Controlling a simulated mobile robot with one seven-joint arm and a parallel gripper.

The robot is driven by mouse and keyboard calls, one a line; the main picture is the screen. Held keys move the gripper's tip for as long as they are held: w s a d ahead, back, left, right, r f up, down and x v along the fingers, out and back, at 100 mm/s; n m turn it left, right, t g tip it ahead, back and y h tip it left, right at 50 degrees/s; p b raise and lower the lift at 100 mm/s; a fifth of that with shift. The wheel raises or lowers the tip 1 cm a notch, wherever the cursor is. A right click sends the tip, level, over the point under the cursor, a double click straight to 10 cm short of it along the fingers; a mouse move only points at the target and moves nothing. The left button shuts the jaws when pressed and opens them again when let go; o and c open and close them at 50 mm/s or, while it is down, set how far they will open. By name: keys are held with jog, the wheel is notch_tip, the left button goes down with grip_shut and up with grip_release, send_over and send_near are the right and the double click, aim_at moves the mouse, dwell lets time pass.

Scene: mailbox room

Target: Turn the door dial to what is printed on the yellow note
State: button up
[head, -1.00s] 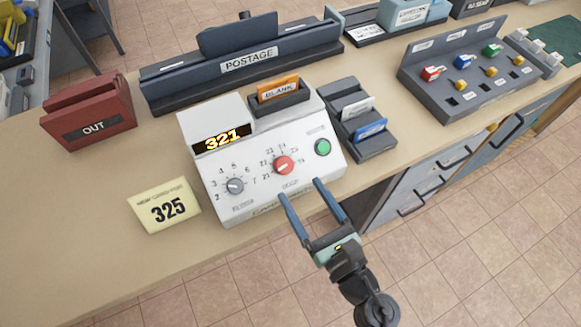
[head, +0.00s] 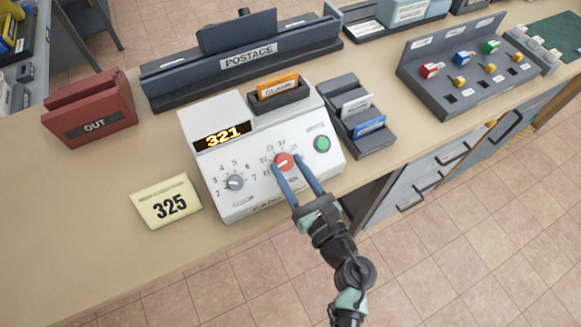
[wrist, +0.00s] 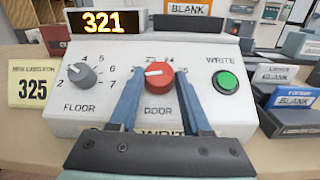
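The red DOOR dial (head: 283,161) is on the front of the white machine (head: 235,205). Its white mark points roughly left in the wrist view (wrist: 158,77). My gripper (head: 286,164) has one finger on each side of the dial; it looks open, with small gaps beside the dial in the wrist view. The fingers hide part of the dial's printed numbers. The display (head: 224,135) reads 321. The yellow note (head: 167,203) stands left of the machine and reads 325.
The grey FLOOR dial (wrist: 82,75) is left of the red dial, and the green WRITE button (wrist: 227,82) is right of it. An orange-topped BLANK card (head: 278,85) sits in the machine's top slot. A grey card rack (head: 375,143) stands close on the right.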

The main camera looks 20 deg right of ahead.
grip_shut()
